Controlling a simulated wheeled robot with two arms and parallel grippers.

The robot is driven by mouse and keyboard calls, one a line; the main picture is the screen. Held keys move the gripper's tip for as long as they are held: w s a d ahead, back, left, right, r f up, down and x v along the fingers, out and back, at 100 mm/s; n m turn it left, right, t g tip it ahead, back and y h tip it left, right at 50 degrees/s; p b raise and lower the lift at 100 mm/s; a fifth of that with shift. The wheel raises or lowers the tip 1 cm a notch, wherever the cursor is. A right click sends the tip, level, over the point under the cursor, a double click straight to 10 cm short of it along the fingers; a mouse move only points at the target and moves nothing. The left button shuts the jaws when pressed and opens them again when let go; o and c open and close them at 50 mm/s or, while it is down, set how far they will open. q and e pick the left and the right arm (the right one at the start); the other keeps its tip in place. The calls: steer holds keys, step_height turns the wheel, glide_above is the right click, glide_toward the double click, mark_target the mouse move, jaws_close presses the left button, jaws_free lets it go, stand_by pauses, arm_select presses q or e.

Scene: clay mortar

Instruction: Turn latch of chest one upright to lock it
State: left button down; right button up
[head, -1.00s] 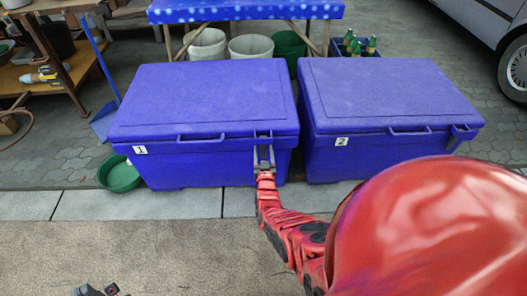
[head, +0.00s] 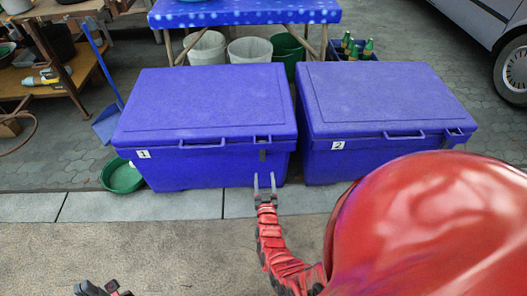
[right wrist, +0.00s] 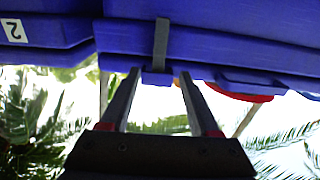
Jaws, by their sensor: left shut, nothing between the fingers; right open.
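Chest one (head: 215,100) is a blue chest with a shut lid and a "1" label, on the left. Its latch (head: 262,155) is a narrow grey strip on the front, below the notch near the lid's right end. In the right wrist view, which is upside down, the latch (right wrist: 161,42) stands vertical, one end at a small blue block on the rim. My right gripper (head: 265,181) is open and empty, in front of and below the latch, apart from it. Its fingers also show in the right wrist view (right wrist: 157,95). My left gripper (head: 103,289) is shut at the bottom left, partly cut off.
Chest two (head: 385,95), also blue and shut, stands close on the right with a narrow gap. A green basin (head: 121,176) sits by chest one's left front corner. Buckets (head: 250,50) and a blue-topped table (head: 245,12) are behind. The pavement in front is clear.

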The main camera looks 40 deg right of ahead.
steer(key=v, duration=0.5)
steer(key=shift+s+a+p, duration=0.15)
steer(key=shift+s+p, duration=0.1)
steer(key=shift+p, duration=0.05)
